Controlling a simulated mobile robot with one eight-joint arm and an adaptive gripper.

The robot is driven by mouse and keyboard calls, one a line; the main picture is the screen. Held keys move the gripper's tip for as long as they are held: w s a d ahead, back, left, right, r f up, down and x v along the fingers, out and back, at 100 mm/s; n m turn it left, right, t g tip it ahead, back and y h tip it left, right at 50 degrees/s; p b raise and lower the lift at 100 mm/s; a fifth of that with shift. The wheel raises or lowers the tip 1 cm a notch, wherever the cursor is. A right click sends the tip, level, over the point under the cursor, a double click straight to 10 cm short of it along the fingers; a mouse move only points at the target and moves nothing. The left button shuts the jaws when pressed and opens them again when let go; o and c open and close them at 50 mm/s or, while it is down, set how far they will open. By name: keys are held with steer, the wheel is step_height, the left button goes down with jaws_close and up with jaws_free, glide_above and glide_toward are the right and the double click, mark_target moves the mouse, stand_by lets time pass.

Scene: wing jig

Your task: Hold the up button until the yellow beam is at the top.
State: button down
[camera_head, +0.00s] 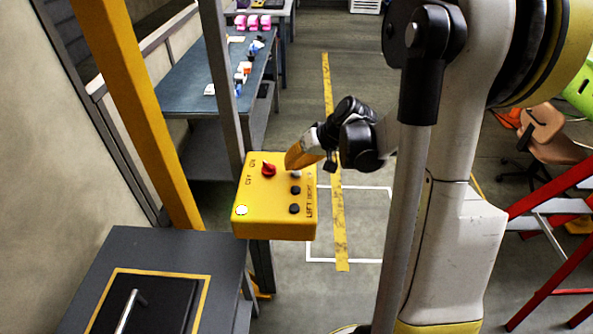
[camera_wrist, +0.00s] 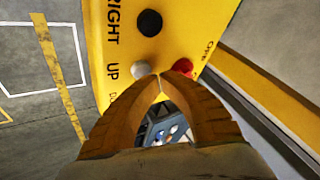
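The yellow control box (camera_head: 252,222) stands on a grey post, and it also fills the middle of the wrist view (camera_wrist: 100,15). The pale up button (camera_wrist: 140,71) sits beside the word UP, next to the red knob (camera_wrist: 183,67). My gripper (camera_head: 291,168) is over the box's upper right. Its orange-yellow fingertips (camera_wrist: 159,77) meet, with nothing between them, right at the up button's edge. I cannot tell whether they press it. A yellow beam (camera_head: 140,110) slants down the left of the head view; its upper end is out of frame.
Dark buttons (camera_head: 294,209) and a lit pale lamp (camera_head: 241,210) are on the box. A dark table (camera_head: 75,270) stands front left, a blue workbench (camera_head: 185,85) behind. A red ladder (camera_head: 545,225) and a chair (camera_head: 545,125) stand right. Floor beyond the box is clear.

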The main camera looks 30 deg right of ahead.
mark_target(293, 172)
steer(key=shift+r, duration=0.3)
steer(key=shift+r+p, duration=1.85)
steer(key=shift+r, duration=0.65)
